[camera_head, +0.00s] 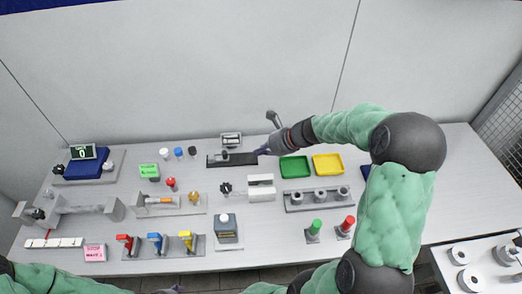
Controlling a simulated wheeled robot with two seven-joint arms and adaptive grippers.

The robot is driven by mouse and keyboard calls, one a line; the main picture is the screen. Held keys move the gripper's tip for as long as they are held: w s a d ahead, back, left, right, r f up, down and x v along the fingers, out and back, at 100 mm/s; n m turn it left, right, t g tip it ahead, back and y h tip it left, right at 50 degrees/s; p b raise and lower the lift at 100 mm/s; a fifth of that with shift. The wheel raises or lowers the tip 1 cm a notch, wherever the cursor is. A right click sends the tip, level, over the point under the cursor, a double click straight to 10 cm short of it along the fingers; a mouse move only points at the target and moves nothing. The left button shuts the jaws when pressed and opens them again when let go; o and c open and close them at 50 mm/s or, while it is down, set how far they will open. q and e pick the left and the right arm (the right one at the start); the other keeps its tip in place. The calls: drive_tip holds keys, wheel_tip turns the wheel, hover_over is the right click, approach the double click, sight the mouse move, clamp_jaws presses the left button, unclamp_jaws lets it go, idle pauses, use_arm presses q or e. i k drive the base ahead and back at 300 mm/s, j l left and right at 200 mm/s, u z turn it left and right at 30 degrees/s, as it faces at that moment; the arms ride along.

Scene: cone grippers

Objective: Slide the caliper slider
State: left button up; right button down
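A long dark bar (243,159) with a small grey block (223,156) on its left part lies at the back middle of the table. It is probably the caliper with its slider, but it is too small to be sure. My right gripper (264,150) is at the bar's right end, pointing left and down. I cannot tell whether it touches the bar, and its fingers are too small to show open or shut. A bit of what looks like my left gripper (174,289) shows at the bottom edge, mostly cut off.
A green tray (294,167) and a yellow tray (328,164) stand right of the bar. A small grey device (231,140) stands behind it, a knobbed fixture (261,187) in front. Bottle caps (178,152) are to the left. Several other fixtures crowd the table's left and front.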

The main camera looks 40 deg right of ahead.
sight(224, 158)
drive_tip(key=k+j, duration=1.2)
drive_tip(key=j, duration=0.2)
